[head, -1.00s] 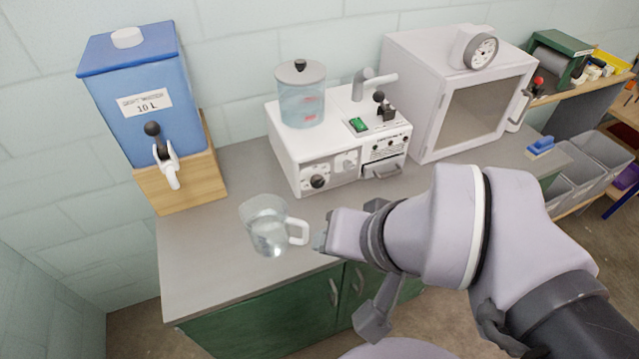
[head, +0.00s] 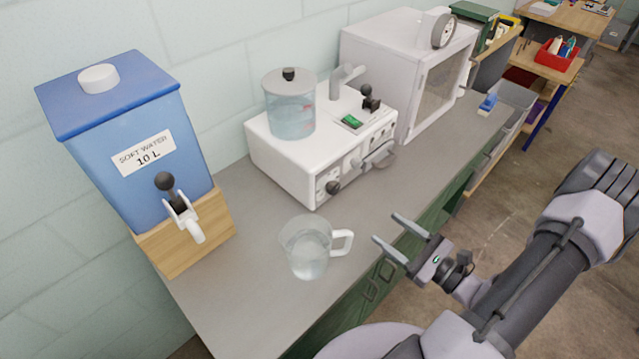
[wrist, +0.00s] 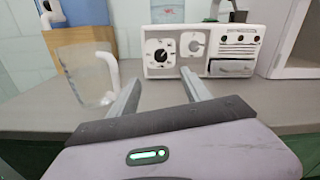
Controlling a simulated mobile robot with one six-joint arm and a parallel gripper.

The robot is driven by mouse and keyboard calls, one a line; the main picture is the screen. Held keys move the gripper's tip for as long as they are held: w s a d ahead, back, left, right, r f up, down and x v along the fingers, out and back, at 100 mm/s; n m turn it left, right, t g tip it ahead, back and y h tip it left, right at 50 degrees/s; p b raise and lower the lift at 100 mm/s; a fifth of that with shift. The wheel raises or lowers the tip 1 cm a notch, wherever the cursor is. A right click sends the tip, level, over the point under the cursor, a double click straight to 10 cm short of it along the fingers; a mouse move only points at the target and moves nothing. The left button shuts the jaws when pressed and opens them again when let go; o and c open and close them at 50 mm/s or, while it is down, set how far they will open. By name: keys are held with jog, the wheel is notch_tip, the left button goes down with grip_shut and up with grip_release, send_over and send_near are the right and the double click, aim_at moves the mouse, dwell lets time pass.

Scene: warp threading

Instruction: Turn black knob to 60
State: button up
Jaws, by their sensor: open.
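The black knob (head: 332,187) is on the front panel of the white machine (head: 290,169), at its lower left. In the wrist view the knob (wrist: 160,55) sits in a round dial on the left of the panel; its scale numbers are too small to read. My gripper (head: 386,233) is open and empty, off the front edge of the counter. In the wrist view the two fingers (wrist: 161,88) point toward the machine, with the knob ahead of them and apart from them.
A clear jug of water (head: 307,252) stands on the counter (head: 250,308), close left of my gripper. A blue water tank (head: 130,140) with a tap is at the left. A white cabinet (head: 395,75) stands right of the machine.

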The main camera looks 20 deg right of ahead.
aim_at(336, 189)
jog(key=b+x, duration=0.3)
jog(key=x, duration=1.4)
jog(key=shift+w+d+f, duration=0.1)
jog(key=shift+w, duration=0.05)
jog(key=shift+c, duration=0.3)
grip_shut()
jog(key=m+p, duration=0.2)
jog(key=m, duration=0.1)
jog(key=shift+m, duration=0.4)
jog(key=m+p, duration=0.2)
jog(key=m, duration=0.2)
jog(key=shift+m+p, duration=0.3)
jog(key=shift+p, duration=0.1)
jog(key=shift+m, duration=0.3)
